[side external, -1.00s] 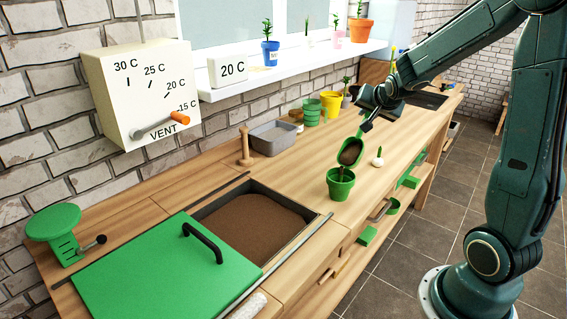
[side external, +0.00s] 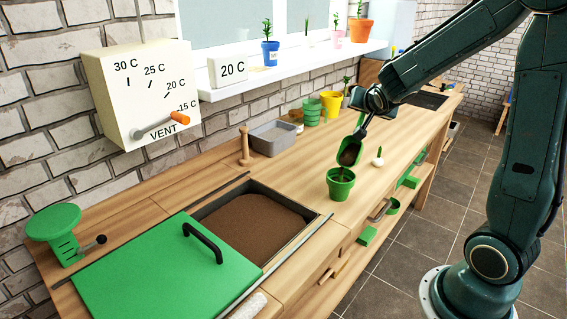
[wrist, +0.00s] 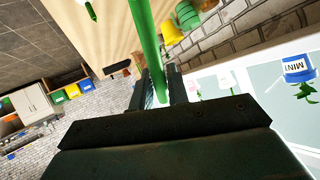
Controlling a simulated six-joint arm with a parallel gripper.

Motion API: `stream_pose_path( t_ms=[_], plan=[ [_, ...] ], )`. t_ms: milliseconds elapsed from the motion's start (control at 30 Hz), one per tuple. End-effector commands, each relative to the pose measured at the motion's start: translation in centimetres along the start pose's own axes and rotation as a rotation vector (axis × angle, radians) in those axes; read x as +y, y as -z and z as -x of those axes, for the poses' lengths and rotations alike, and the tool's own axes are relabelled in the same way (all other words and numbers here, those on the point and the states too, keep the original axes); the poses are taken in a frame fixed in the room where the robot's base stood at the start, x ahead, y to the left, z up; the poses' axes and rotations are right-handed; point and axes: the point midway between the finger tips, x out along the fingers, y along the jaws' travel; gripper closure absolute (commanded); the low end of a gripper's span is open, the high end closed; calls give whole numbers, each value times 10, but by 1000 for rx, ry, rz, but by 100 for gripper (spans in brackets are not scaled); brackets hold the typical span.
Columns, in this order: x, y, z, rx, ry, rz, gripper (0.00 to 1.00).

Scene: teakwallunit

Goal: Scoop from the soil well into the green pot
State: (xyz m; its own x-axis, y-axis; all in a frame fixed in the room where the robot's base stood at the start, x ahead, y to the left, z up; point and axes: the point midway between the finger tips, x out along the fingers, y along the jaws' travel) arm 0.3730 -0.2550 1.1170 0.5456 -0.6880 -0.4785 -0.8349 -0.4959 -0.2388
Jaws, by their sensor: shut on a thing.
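My gripper (side external: 373,101) is shut on the handle of a green scoop (side external: 350,150), and the handle also shows between the fingers in the wrist view (wrist: 160,80). The scoop is tilted steeply, its mouth down, with dark soil inside its bowl. It hangs just above the green pot (side external: 341,186), which stands on the bench right of the soil well. Something dark and green shows in the pot's mouth; how full it is I cannot tell. The soil well (side external: 252,222) is open on its right part and holds brown soil. A green lid (side external: 150,272) with a black handle covers its left part.
A small white bulb with a green tip (side external: 378,160) stands right of the pot. A grey tray (side external: 273,138), a wooden peg (side external: 245,148), stacked green pots (side external: 312,112) and a yellow pot (side external: 331,104) stand along the wall side.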

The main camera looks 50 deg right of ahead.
Motion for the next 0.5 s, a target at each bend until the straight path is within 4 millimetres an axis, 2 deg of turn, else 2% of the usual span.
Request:
stream_pose_path(
  t_ms=[500],
  plan=[
    [-11, 0, 16, 93, -6, 63, 100]
  ],
)
